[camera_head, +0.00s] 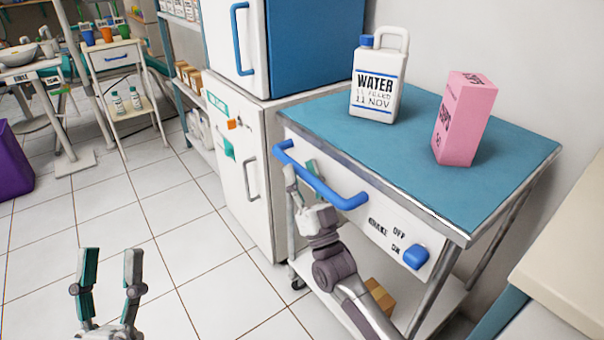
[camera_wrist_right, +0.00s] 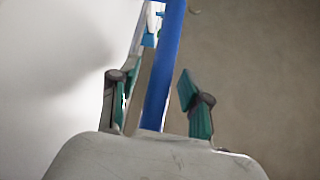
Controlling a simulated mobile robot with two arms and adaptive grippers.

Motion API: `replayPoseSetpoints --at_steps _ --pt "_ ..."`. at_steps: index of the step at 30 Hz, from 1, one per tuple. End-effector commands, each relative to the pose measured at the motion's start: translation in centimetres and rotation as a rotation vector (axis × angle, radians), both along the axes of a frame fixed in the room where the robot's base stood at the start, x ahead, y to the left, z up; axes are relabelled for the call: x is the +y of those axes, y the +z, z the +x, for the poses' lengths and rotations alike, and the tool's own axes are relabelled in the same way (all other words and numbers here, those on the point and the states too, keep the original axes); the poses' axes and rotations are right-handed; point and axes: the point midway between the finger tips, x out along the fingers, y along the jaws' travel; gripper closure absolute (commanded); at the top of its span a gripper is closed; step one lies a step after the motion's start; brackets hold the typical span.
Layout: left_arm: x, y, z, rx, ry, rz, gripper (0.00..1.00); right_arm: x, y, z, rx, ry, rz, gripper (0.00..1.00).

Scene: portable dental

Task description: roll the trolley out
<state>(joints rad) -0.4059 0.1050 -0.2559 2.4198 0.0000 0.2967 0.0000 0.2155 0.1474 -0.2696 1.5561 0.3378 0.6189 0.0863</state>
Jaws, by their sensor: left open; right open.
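The trolley (camera_head: 470,232) stands at the right in the head view, with a teal top, a white front panel and a blue bar handle (camera_head: 318,183). A blue brake knob (camera_head: 416,257) sits low on the panel beside "OFF" and "ON" lettering; its setting is hard to tell. My right gripper (camera_head: 303,172) is open at the left part of the handle. In the right wrist view the blue bar (camera_wrist_right: 164,75) runs between its open fingers (camera_wrist_right: 155,100), with gaps on both sides. My left gripper (camera_head: 108,255) is open and empty over the floor at lower left.
A white water jug (camera_head: 379,80) and a pink box (camera_head: 463,118) stand on the trolley top. A brown box (camera_head: 380,297) lies on its lower shelf. White cabinets (camera_head: 238,185) stand close at its left. Tiled floor (camera_head: 165,215) is clear to the left.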

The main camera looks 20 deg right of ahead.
Motion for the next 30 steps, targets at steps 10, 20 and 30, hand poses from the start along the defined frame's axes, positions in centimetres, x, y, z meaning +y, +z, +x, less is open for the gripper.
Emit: replayPoseSetpoints --at_steps 10,20,30 --pt "0.00 0.09 -0.07 -0.007 0.000 -0.002 0.52 0.02 0.18 0.18 0.000 0.000 0.000 0.59" --pt "0.02 0.09 -0.06 -0.007 0.000 -0.002 0.52 0.01 0.16 0.15 0.000 0.000 0.000 1.00" --pt "0.01 0.09 -0.05 -0.006 0.000 -0.002 0.52 -0.05 0.13 0.16 0.000 0.000 0.000 1.00"
